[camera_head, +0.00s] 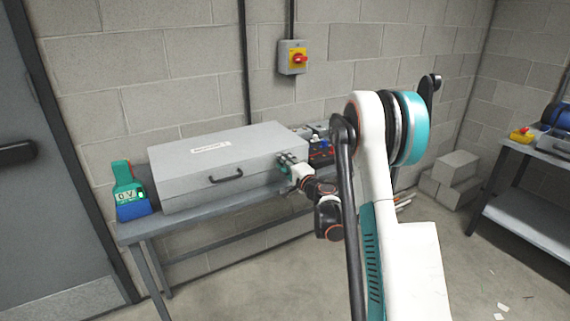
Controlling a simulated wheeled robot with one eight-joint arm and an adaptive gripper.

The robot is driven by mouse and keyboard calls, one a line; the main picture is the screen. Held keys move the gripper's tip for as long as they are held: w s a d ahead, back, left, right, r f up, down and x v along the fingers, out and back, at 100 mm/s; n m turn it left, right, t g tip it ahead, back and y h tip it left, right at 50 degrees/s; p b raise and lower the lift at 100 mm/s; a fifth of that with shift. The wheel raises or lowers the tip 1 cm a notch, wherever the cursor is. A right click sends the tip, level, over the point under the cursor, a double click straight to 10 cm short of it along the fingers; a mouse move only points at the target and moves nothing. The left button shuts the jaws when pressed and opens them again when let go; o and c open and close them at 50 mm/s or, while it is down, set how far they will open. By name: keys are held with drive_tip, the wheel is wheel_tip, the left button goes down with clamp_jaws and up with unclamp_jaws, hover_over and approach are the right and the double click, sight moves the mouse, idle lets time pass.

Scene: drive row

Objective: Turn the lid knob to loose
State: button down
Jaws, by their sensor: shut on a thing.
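A grey metal box (205,160) with a flat lid lies on the bench. It has a white label on top and a dark handle (226,175) on its front. The lid looks closed. My gripper (284,161) is at the front right corner of the box and is shut on the lid knob there. The fingers cover the knob, so its shape and how far it is turned are hidden.
A green and blue meter (130,193) reading "0 V" stands left of the box on the bench (150,231). A red-and-yellow switch (299,58) is on the wall. Grey blocks (455,178) and another bench (530,215) are at right. A door (40,150) is at left.

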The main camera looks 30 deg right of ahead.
drive_tip(key=shift+n, duration=0.7)
drive_tip(key=c, duration=1.3)
unclamp_jaws()
drive_tip(key=shift+c, duration=0.2)
drive_tip(key=shift+s, duration=0.1)
drive_tip(key=s, duration=1.1)
drive_tip(key=shift+s+d, duration=0.2)
drive_tip(key=shift+s, duration=0.2)
drive_tip(key=shift+a, duration=0.1)
